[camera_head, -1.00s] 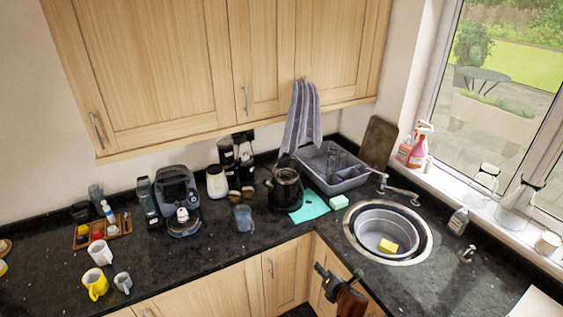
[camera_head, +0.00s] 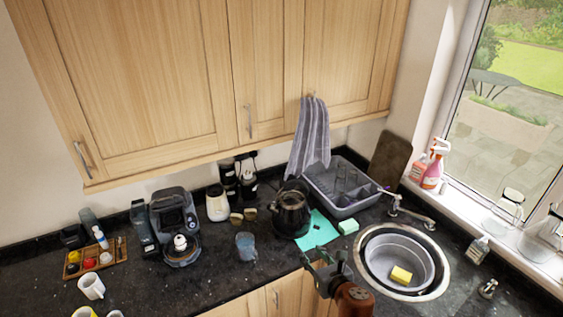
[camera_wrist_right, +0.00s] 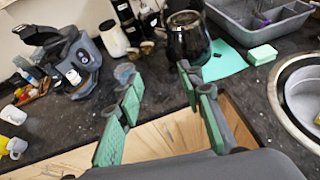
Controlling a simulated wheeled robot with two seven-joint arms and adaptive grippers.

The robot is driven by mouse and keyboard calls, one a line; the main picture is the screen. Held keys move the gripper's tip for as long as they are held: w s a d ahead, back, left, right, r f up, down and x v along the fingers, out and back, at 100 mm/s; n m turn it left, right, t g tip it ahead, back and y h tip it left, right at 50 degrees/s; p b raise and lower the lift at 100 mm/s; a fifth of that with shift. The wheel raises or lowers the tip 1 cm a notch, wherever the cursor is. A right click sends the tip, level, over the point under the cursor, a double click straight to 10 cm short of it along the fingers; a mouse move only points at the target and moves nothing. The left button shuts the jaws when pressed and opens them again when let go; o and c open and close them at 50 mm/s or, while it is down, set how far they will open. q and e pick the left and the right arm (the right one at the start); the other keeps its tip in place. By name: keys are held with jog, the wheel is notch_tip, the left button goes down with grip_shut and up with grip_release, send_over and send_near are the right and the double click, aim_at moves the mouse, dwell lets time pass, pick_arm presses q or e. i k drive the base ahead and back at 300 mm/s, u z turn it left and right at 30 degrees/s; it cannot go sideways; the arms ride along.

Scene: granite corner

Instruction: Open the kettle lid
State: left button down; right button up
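The dark kettle (camera_head: 291,212) stands upright on the black counter, between the blue glass and the dish rack. It also shows at the top of the right wrist view (camera_wrist_right: 187,40). Its lid looks closed, though the detail is too small to be sure. My right gripper (camera_head: 326,258) is in front of the counter edge, nearer than the kettle and apart from it. In the right wrist view its green-padded fingers (camera_wrist_right: 158,78) are spread with nothing between them. My left gripper is not in view.
A blue glass (camera_head: 246,246) stands left of the kettle. A teal cloth (camera_head: 318,230) lies to its right, below a grey dish rack (camera_head: 347,212). A striped towel (camera_head: 310,140) hangs above. The sink (camera_head: 361,262) is at right, a coffee machine (camera_head: 173,220) at left.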

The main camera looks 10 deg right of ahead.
aim_at(291, 177)
jog(key=z, duration=0.05)
jog(key=i, duration=1.45)
